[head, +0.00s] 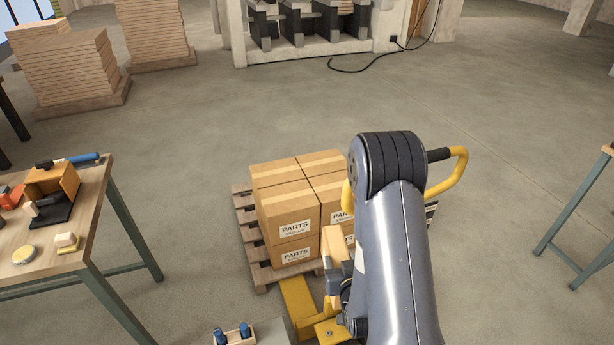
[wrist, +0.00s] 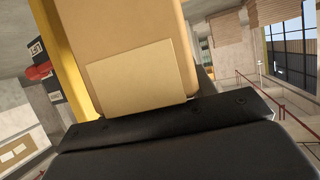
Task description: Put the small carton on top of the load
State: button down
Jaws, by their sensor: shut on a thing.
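In the head view my gripper (head: 345,285) is low in front of the load, partly hidden behind my arm. It is shut on the small carton (head: 335,245), a tan box held upright close to the near side of the load. The wrist view shows the small carton (wrist: 135,50) large, with a paler label patch, against my dark gripper (wrist: 150,125). The load (head: 290,205) is a stack of brown PARTS boxes on a wooden pallet (head: 247,225). Its right part is hidden by my arm. Whether the carton touches the load is unclear.
A yellow pallet truck (head: 297,305) reaches under the pallet, its handle (head: 455,172) showing right of my arm. A workbench (head: 60,225) with tools stands at left, another table (head: 590,205) at right. A small wooden tray (head: 233,336) is at the bottom.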

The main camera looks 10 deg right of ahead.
aim_at(289, 194)
jog(key=k+z, duration=0.15)
jog(key=k, duration=0.5)
jog(key=z, duration=1.4)
jog(key=i+l+z, duration=0.1)
jog(key=i+z, duration=0.55)
jog(key=z, duration=0.25)
jog(key=i+j, duration=0.15)
jog(key=i, duration=0.3)
jog(key=i+j, duration=0.15)
jog(key=i, duration=0.3)
jog(key=i+j+u, duration=0.1)
jog(key=i, duration=0.35)
jog(key=i+u, duration=0.5)
jog(key=i, duration=0.2)
jog(key=i+l+u, duration=0.2)
jog(key=i+u, duration=0.25)
jog(key=i, duration=0.25)
jog(key=i+j+u, duration=0.2)
jog(key=i+u, duration=1.05)
jog(key=u, duration=0.15)
jog(key=i+u, duration=0.1)
jog(key=i, duration=0.8)
jog(key=i+u, duration=0.15)
jog(key=i, duration=0.75)
jog(key=i+l+u, duration=0.1)
jog(key=i, duration=0.8)
